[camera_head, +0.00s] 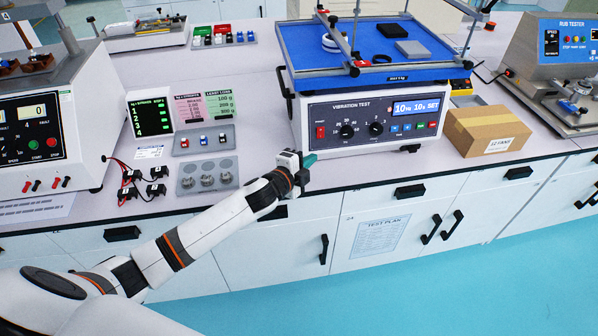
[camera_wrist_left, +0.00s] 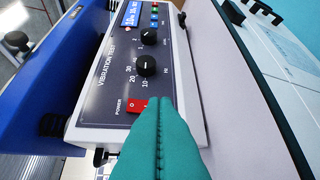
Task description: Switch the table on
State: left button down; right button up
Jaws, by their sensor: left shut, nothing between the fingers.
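The vibration test table (camera_head: 370,118) stands on the bench in the middle of the head view, with a blue top plate and a dark front panel. Its red power switch (camera_head: 320,132) is at the panel's left end; the switch also shows in the left wrist view (camera_wrist_left: 137,106), partly hidden by my fingers. The display (camera_head: 416,106) is lit and reads 10 Hz 10 s SET. My left gripper (camera_head: 311,158) is shut and empty, its teal fingertips just below and left of the panel. In the left wrist view the fingertips (camera_wrist_left: 167,101) overlap the switch; I cannot tell whether they touch it.
A cardboard box (camera_head: 487,130) sits right of the tester, and the rub tester (camera_head: 560,60) stands farther right. Left of my gripper is a grey tray of round weights (camera_head: 207,176). Black knobs (camera_head: 347,130) sit right of the switch. The bench edge runs below.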

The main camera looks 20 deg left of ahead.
pick_arm(q)
jog(key=v, duration=0.5)
jog(key=shift+d+f+b, duration=0.15)
jog(key=shift+f+b, duration=0.05)
jog(key=shift+b, duration=0.1)
pick_arm(e)
jog(key=shift+s+a+f, duration=0.3)
jog(key=shift+a+f, duration=0.1)
jog(key=shift+f, duration=0.05)
pick_arm(q)
jog(key=shift+d, duration=0.1)
pick_arm(e)
jog(key=shift+d, duration=0.3)
